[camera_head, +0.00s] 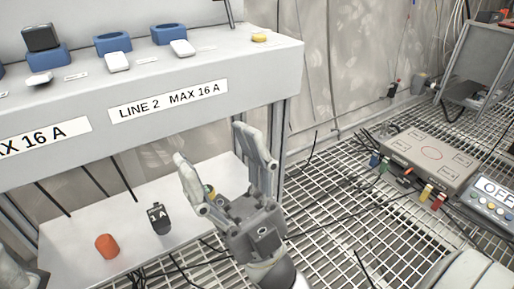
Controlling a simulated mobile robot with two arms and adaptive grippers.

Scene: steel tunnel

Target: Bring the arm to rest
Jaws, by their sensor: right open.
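My right gripper (213,153) is in the lower middle of the head view, in front of the lower shelf of the bench. Its two fingers point up and stand apart, with nothing between them that I can see gripped. A small yellow and blue thing shows partly behind the left finger.
The grey bench (270,75) carries blue sockets (113,42) and white switches (183,48). On its lower shelf (75,225) are an orange cap (107,246) and a black 1A piece (160,217). A grey box (430,158) and an OFF display (492,189) sit on the right grating.

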